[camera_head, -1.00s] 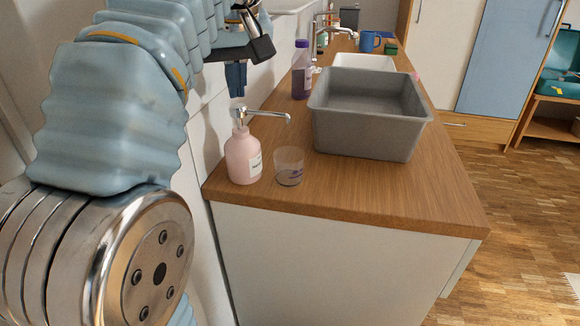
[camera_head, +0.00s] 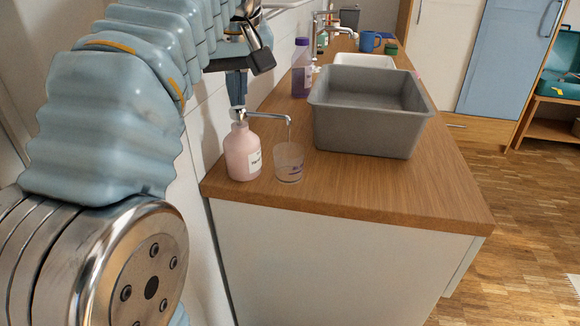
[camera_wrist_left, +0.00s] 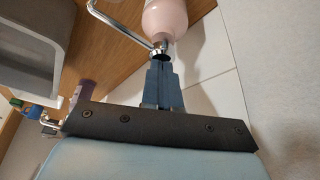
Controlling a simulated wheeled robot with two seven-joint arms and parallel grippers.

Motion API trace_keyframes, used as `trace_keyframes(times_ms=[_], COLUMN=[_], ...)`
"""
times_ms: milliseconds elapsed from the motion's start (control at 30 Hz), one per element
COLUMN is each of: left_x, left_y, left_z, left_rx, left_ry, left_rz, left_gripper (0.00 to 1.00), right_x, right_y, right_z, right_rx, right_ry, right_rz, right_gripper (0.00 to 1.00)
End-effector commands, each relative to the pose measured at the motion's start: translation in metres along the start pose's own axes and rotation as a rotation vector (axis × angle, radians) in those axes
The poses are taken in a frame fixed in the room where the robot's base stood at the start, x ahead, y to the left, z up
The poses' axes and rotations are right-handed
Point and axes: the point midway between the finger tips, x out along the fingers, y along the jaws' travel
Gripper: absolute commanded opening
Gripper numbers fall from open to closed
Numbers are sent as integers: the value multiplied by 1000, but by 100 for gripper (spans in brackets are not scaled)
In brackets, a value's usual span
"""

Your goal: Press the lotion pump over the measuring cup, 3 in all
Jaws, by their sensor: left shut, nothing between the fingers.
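The pink lotion bottle (camera_head: 242,153) stands upright near the front left corner of the wooden counter. Its metal pump spout (camera_head: 268,116) points right over the clear measuring cup (camera_head: 289,164), and a thin stream seems to run from its tip. The cup holds a little content at the bottom. My left gripper (camera_head: 237,100) is shut and empty, pointing down with its tips on top of the pump head. In the left wrist view the fingertips (camera_wrist_left: 161,62) meet the pump collar below the pink bottle (camera_wrist_left: 166,18). The cup is not visible there. My right gripper is out of view.
A grey basin (camera_head: 368,112) stands on the counter right of the cup. A purple bottle (camera_head: 301,70) stands behind, near the wall. A blue mug (camera_head: 369,41) and a faucet (camera_head: 322,25) are farther back. The counter front (camera_head: 390,200) is clear.

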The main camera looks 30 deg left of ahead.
Motion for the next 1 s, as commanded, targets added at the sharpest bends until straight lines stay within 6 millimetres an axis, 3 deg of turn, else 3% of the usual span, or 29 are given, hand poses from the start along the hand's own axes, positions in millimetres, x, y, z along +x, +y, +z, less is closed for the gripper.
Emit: trace_keyframes(times_ms=[267, 700, 1000], left_x=[1, -22, -22], left_y=[0, 0, 0], left_z=[1, -9, -9], left_rx=[0, 1, 1], left_ry=[-6, -4, -3], left_rz=[-2, -1, -1], left_gripper=[0, 0, 0], right_x=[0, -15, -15], right_y=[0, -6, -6], right_z=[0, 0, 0], right_rx=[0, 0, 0], right_ry=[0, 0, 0], right_rz=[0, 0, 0], right_gripper=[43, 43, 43])
